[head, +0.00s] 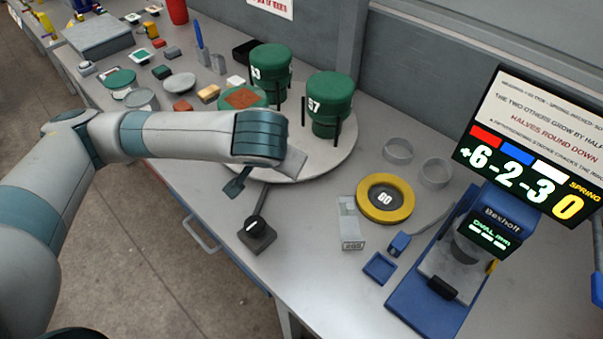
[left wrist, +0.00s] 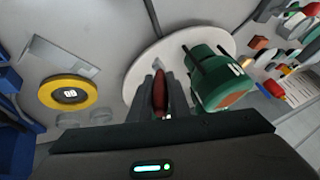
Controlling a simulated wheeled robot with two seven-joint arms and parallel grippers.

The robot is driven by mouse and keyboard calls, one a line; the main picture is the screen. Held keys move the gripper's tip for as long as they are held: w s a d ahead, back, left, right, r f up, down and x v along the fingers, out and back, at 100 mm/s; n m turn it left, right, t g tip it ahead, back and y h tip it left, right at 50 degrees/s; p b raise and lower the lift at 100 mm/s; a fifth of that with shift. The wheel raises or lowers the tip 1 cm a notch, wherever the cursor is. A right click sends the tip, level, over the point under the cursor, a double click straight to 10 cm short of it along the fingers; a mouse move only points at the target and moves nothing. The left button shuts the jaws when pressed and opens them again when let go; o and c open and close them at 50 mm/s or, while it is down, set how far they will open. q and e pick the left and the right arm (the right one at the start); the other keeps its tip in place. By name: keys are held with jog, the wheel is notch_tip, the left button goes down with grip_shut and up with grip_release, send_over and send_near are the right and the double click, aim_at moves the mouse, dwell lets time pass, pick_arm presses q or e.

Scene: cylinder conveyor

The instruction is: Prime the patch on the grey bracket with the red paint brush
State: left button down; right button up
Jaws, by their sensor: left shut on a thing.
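My left gripper (left wrist: 159,80) is shut on a dark red, slender thing (left wrist: 160,98), which looks like the handle of the red paint brush. Its bristles cannot be made out. In the head view my wrist hides the fingers, which are over the near side of the white round plate (head: 335,163). A small grey piece (left wrist: 168,67) lies on that plate just beyond the fingertips in the left wrist view. It may be the grey bracket; I cannot tell, nor can I make out its patch or any contact. My right gripper is not in view.
Green cylinders marked 53 (head: 270,72) and 57 (head: 329,100) stand on the plate, close to my gripper. A yellow ring (head: 385,198), a grey block (head: 351,223) and a blue measuring stand (head: 430,290) are to the right. A black-based lever (head: 257,235) stands in front.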

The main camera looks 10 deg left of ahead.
pick_arm(q)
jog(key=a+r+n+g+y+b, duration=0.1)
jog(key=a+r+n+y, duration=0.1)
jog(key=a+n, duration=0.2)
jog(key=shift+w+a+n, duration=0.3)
jog(key=shift+a, duration=0.7)
